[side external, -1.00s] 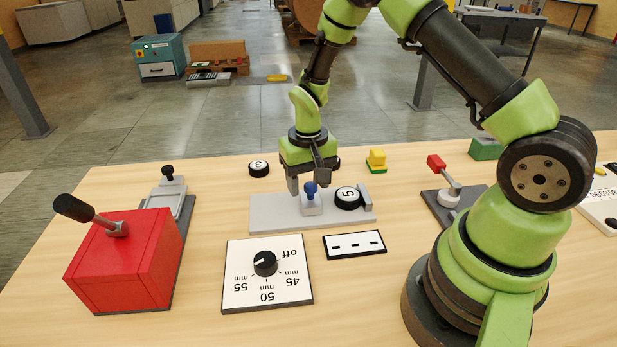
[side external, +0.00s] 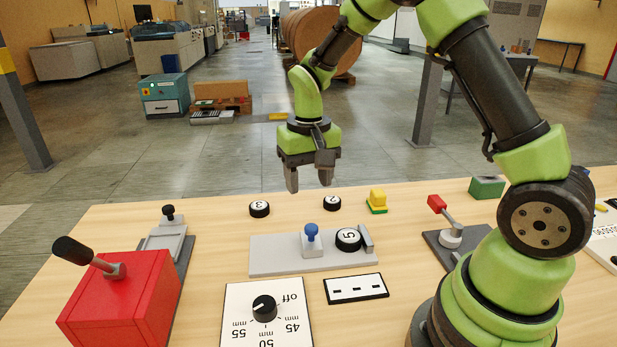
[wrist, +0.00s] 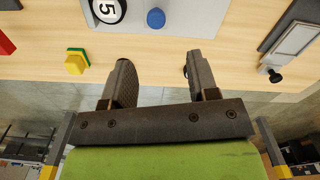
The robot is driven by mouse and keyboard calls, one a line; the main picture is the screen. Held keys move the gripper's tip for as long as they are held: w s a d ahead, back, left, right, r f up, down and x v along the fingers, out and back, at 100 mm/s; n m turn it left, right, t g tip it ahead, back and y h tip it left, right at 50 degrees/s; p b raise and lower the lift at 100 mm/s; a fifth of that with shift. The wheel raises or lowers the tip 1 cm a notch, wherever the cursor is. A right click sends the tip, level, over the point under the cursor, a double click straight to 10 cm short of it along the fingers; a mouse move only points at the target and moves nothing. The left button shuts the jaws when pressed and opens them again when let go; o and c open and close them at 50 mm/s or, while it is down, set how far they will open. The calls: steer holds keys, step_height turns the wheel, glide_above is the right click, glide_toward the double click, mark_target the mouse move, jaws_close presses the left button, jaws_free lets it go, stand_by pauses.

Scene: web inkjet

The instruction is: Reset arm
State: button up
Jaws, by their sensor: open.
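My gripper (side external: 309,178) is open and empty, raised above the far edge of the table, behind the grey slide fixture. Its two fingers also show apart in the wrist view (wrist: 158,75), with nothing between them. The grey fixture (side external: 275,264) carries a blue knob (side external: 311,236) and a black disc marked 5 (side external: 349,239). The fixture (wrist: 190,20), the blue knob (wrist: 156,18) and the 5 disc (wrist: 106,10) show at the top of the wrist view, clear of the fingers.
Discs stand at the back, one marked 3 (side external: 259,209) and another (side external: 332,203), near a yellow-green block (side external: 377,201). A red lever box (side external: 120,305) is left, a red-handled lever (side external: 437,205) right, and a dial panel (side external: 265,325) in front. Air around my gripper is clear.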

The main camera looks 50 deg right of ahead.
steer(key=s+a+r+n+t+y, duration=0.1)
steer(key=s+a+r+t, duration=0.2)
steer(key=s+r, duration=0.5)
steer(key=s+a+r+n+t+y, duration=0.1)
steer(key=s+a+r+t, duration=0.3)
steer(key=s+r, duration=0.4)
steer(key=shift+s+a, duration=0.2)
steer(key=shift+s, duration=0.75)
